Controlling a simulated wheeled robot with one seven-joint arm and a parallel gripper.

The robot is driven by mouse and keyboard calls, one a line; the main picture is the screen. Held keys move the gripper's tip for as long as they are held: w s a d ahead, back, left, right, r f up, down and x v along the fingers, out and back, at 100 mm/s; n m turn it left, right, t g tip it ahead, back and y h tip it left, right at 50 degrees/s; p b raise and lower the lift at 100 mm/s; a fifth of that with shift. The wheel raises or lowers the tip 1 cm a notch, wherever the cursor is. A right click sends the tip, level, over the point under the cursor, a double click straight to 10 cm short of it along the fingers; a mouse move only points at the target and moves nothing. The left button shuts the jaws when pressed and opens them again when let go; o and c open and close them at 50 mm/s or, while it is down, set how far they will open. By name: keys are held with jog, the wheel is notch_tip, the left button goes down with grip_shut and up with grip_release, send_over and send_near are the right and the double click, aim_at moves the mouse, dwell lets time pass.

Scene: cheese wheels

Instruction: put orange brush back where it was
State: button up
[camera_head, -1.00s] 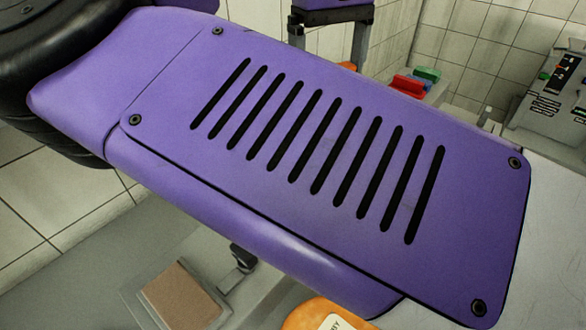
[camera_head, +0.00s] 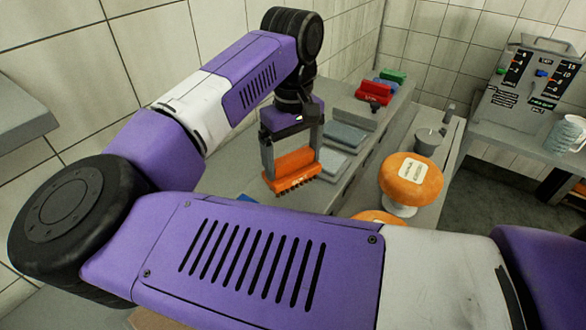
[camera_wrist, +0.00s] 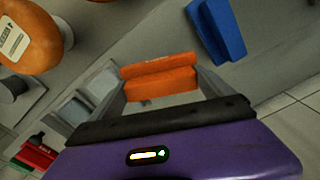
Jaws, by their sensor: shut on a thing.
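The orange brush (camera_head: 294,168) is held in my gripper (camera_head: 292,155), bristles down, above the grey counter in the head view. I cannot tell whether the bristles touch the counter.
A red brush (camera_head: 374,92) and a green brush (camera_head: 393,76) sit at the counter's far end. Grey pads (camera_head: 345,137) lie right of my gripper. A blue brush (camera_wrist: 216,28) is nearby. An orange cheese wheel (camera_head: 411,180) stands on the right.

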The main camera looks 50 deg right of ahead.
aim_at(293, 172)
notch_tip(293, 172, down, 4)
jog(key=shift+r+p, duration=0.1)
jog(key=shift+p, duration=0.2)
jog(key=shift+f+b, duration=0.25)
jog(key=shift+b, duration=0.1)
jog(key=o, duration=1)
jog(key=shift+r, duration=0.1)
jog(key=shift+o, duration=0.2)
notch_tip(293, 172, up, 12)
jog(key=shift+r+b, duration=0.15)
jog(key=shift+b, duration=0.45)
